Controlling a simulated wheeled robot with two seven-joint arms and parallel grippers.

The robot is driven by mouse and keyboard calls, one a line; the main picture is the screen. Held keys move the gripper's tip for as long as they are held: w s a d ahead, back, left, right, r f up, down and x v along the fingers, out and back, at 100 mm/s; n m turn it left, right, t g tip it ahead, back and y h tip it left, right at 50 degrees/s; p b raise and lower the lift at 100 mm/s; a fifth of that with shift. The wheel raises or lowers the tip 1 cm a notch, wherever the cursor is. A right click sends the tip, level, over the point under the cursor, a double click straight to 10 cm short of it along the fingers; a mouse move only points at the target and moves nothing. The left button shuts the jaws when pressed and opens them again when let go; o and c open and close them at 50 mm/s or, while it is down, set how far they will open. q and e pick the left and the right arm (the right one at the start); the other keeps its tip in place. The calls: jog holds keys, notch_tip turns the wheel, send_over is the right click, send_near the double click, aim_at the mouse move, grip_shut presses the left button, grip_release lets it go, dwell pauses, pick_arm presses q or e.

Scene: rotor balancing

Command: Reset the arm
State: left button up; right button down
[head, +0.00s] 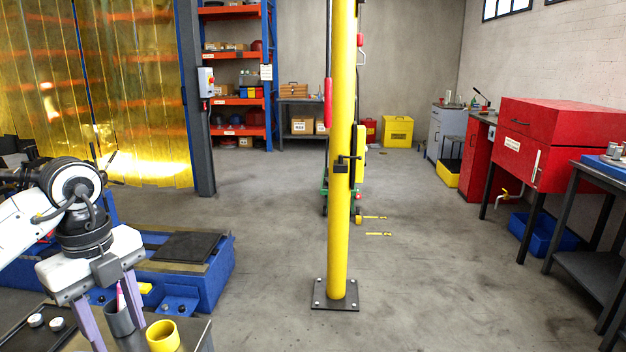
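My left arm comes in from the left edge, white and black. Its gripper (118,335) points down over the bench at the lower left. Its two purple fingers stand wide apart with nothing visibly clamped between them. A dark grey cup (119,321) holding a pink item shows between and beyond the fingers; I cannot tell if they touch it. A yellow cup (163,337) stands just right of the fingers. My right gripper is not in view.
A black tray (22,338) with small white round pieces lies at the bottom left. A blue machine base (205,283) stands behind the bench. A yellow post (341,200) rises in the middle. Red cabinet (555,135) and dark table (590,210) line the right. The floor between is mostly clear.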

pick_arm(q)
jog(key=s+d+f+m+g+h, duration=0.1)
jog(key=s+d+f+m+h, duration=0.2)
jog(key=d, duration=0.7)
jog(key=s+d+f+m+g+h, duration=0.15)
jog(key=d+f+h, duration=0.3)
jog(key=d, duration=0.45)
jog(key=s+d+r+n+t+h, duration=0.1)
jog(key=d+r+n+t+h, duration=0.35)
jog(key=d+h, duration=0.75)
jog(key=w+a+f+n+t+y, duration=0.4)
jog(key=a+f+n+t+y, duration=0.7)
jog(key=n+t, duration=0.45)
jog(key=s+a+f+n+g+y, duration=0.3)
jog(key=s+f+g, duration=0.1)
jog(key=s+f, duration=0.5)
jog(key=s+a+f+n+g+y, duration=0.3)
jog(key=s+f+g, duration=0.2)
jog(key=s+f, duration=0.4)
notch_tip(320, 180, down, 4)
jog(key=shift+s+r, duration=0.1)
jog(key=shift+s, duration=0.15)
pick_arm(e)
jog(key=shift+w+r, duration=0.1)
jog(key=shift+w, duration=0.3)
